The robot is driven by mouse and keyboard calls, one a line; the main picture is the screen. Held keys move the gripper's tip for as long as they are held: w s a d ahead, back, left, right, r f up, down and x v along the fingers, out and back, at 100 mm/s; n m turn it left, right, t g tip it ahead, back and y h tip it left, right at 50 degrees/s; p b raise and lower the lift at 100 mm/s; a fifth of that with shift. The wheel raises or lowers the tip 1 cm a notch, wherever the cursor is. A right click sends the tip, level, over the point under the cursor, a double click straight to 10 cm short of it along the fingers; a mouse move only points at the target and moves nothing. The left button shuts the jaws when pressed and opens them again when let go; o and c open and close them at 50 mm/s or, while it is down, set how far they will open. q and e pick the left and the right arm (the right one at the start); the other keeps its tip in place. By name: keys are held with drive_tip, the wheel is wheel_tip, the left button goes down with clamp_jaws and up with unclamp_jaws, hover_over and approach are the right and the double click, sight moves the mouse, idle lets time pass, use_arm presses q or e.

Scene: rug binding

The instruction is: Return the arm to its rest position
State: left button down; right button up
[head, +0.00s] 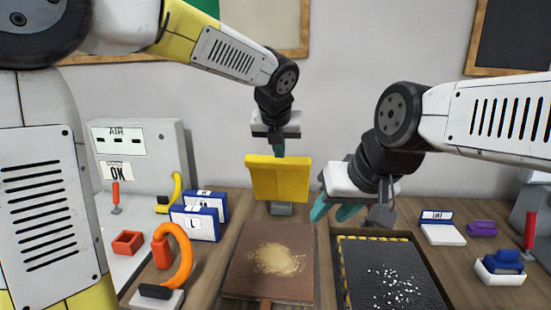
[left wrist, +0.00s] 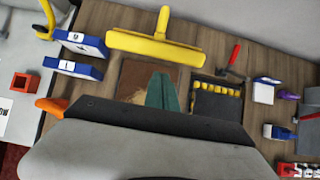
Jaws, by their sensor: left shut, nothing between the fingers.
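My left arm comes in from the upper left of the head view. Its gripper (head: 278,147) hangs in the air in front of the wall, at the top of a yellow panel (head: 280,182) in the picture. In the left wrist view the teal fingers (left wrist: 162,92) are together with nothing between them, in front of the brown mat (left wrist: 140,78). My right gripper (head: 336,210) points down and left, above the back edge of the black tray. Its teal fingers look apart, with nothing seen between them.
The brown mat (head: 240,285) bears a tan patch. The black tray (head: 415,265) holds white bits. Blue-and-white boxes (head: 196,224), an orange hooked tool (head: 183,255) and a red bin (head: 128,243) stand left. A grey AIR panel (head: 160,155) is behind them; small blue items (head: 502,262) lie right.

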use_arm(q)
drive_tip(key=s+a+n, duration=1.1)
drive_tip(key=a+n, duration=0.4)
drive_tip(key=n, duration=0.3)
drive_tip(key=s+a+f+n, duration=0.2)
drive_tip(key=s+n, duration=0.4)
drive_tip(key=n, duration=0.3)
drive_tip(key=s+a+f+n, duration=0.2)
drive_tip(key=s+a+n, duration=0.2)
drive_tip(key=n, duration=0.6)
drive_tip(key=shift+s+n+g+h, duration=0.3)
drive_tip(key=shift+s+g+h, duration=0.1)
drive_tip(key=shift+s, duration=0.5)
